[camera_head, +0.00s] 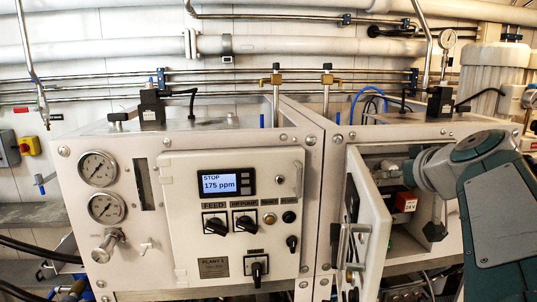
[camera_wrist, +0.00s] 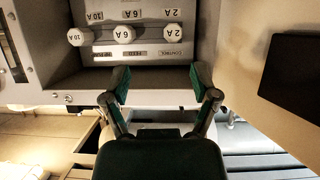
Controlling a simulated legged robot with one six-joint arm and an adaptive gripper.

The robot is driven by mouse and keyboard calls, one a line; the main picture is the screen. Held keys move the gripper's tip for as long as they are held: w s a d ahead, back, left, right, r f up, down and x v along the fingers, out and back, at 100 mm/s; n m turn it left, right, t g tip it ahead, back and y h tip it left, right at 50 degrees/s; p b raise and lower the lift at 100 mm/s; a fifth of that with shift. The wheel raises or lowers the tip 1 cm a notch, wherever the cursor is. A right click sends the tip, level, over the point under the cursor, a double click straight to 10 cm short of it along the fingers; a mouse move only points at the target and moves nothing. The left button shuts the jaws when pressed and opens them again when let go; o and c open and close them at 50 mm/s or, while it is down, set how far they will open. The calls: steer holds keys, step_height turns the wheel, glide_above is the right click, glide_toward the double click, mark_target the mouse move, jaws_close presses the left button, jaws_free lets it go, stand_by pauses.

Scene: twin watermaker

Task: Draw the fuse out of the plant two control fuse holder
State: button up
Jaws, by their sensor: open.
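In the wrist view three white round fuse caps sit in a row in the cabinet, marked 10 A, 6 A and 2 A. The control fuse (camera_wrist: 172,33) is the right one, marked 2 A, with the control label (camera_wrist: 172,53) below it in the picture. It is seated in its holder. My gripper (camera_wrist: 162,78) is open and empty, its two fingers below the control fuse in the picture and apart from it. In the head view my arm reaches into the open right cabinet (camera_head: 355,131); the fuses are hidden there.
The right cabinet's door (camera_head: 368,235) stands open to the left of my arm. A red 24 V box (camera_head: 405,202) sits inside. The other fuses, 6 A (camera_wrist: 123,35) and 10 A (camera_wrist: 79,37), stand left of the control fuse. The left cabinet's panel (camera_head: 185,275) is closed.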

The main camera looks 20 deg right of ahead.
steer(key=x, duration=0.6)
steer(key=a+r+x, duration=0.1)
steer(key=x, duration=0.3)
steer(key=shift+w, duration=0.45)
steer(key=shift+w+a, duration=0.25)
steer(key=shift+a, duration=0.25)
steer(key=shift+d, duration=0.35)
jaws_close()
steer(key=c, duration=1)
jaws_free()
steer(key=shift+s+a, duration=0.1)
jaws_close()
steer(key=shift+s+a, duration=0.25)
steer(key=shift+s, duration=0.7)
steer(key=shift+s+a, duration=0.25)
steer(key=shift+s, duration=0.7)
steer(key=shift+s+a, duration=0.2)
steer(key=shift+s, duration=0.75)
